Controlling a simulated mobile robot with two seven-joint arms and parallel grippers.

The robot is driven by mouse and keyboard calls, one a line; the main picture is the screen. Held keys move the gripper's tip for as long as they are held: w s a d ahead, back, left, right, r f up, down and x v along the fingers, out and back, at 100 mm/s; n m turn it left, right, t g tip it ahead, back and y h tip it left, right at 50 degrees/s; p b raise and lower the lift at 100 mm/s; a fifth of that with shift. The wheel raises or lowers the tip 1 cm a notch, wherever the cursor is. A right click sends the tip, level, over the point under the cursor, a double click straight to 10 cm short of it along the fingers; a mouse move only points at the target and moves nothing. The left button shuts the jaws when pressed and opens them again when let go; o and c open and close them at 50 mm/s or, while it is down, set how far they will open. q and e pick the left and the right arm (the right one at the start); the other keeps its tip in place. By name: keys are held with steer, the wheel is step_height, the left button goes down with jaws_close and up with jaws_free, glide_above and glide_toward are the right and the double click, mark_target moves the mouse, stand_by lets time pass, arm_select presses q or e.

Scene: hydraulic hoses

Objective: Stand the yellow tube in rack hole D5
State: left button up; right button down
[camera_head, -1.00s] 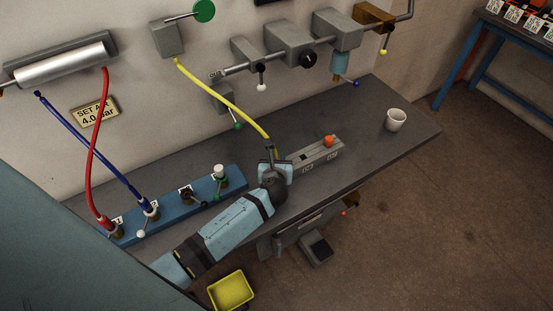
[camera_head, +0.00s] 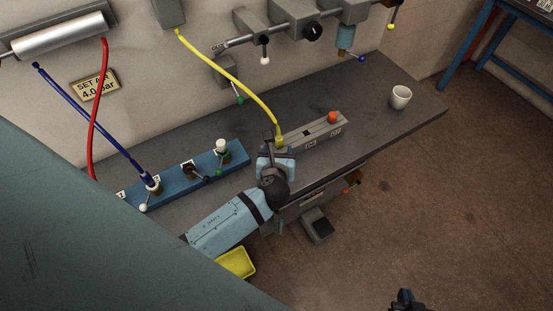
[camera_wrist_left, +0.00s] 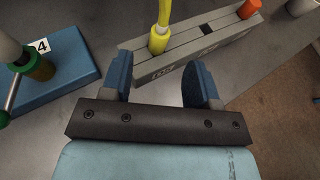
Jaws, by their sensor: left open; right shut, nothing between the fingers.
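The yellow tube (camera_head: 245,92) hangs from a grey wall block and curves down to the grey rack (camera_head: 310,138). Its lower end stands upright in the rack's left hole in the left wrist view (camera_wrist_left: 159,38). The label below that hole looks like D5 but is blurred. My left gripper (camera_head: 276,154) is open just in front of that end; in the left wrist view its fingers (camera_wrist_left: 158,80) are apart, with nothing between them and the tube end beyond. My right gripper (camera_head: 404,300) is partly visible at the bottom edge, shut and empty, far from the rack.
An orange cap (camera_head: 333,117) sits at the rack's right end, with a dark slot beside the tube. A blue manifold (camera_head: 200,170) with valves and a blue hose (camera_head: 95,125) lies left. A white cup (camera_head: 400,97) stands right; bench between is clear.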

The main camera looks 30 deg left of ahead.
arm_select(q)
steer(key=shift+v, duration=2.3)
arm_select(e)
steer(key=shift+w+a+f, duration=0.1)
steer(key=shift+f, duration=0.05)
